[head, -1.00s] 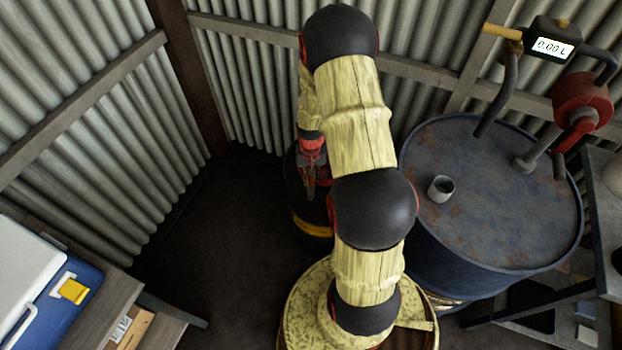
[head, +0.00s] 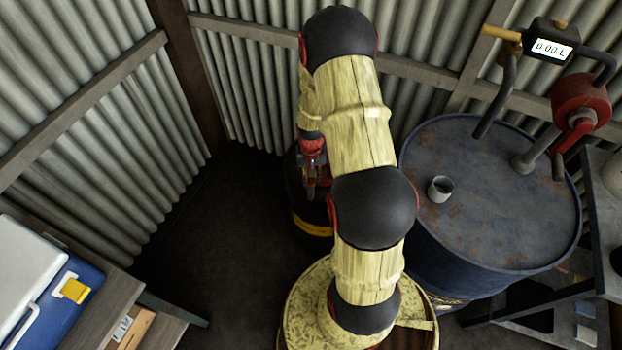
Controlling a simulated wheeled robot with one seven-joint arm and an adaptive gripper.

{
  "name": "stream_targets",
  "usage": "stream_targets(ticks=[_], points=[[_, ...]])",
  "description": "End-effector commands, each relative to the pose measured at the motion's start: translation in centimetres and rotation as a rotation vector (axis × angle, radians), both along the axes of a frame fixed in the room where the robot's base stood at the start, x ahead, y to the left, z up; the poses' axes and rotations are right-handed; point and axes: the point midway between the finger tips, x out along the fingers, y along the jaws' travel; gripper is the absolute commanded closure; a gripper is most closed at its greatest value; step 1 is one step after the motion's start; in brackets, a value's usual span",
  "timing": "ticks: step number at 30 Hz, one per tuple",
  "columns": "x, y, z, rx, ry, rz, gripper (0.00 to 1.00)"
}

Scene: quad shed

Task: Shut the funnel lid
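A dark round container (head: 294,205) with a yellow band (head: 311,227) stands on the floor behind my arm, near the back wall. My arm covers most of it, and I cannot make out a funnel or a separate lid on it. My gripper (head: 311,186) hangs from the red wrist, pointing down over or in front of this dark container. The gripper is small and dark here. I cannot tell whether its fingers are open or shut, or whether they touch anything.
A blue rusty drum (head: 500,225) stands at the right, with a metal cup (head: 440,189) on top and a red pump (head: 580,103) with a display (head: 552,48). A blue-white cooler (head: 30,285) sits front left. Dark floor (head: 220,225) is clear left of my arm.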

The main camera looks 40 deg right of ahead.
Motion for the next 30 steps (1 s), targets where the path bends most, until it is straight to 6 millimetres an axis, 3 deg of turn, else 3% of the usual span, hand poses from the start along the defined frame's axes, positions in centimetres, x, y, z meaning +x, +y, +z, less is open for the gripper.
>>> stream_targets(ticks=[6,17,30], points=[[0.0,0.0,0.0,0.0,0.0,0.0,0.67],[0.0,0.0,0.5,-0.001,-0.001,0.0,0.67],[0.1,0.0,8.5,-0.002,-0.002,0.0,0.67]])
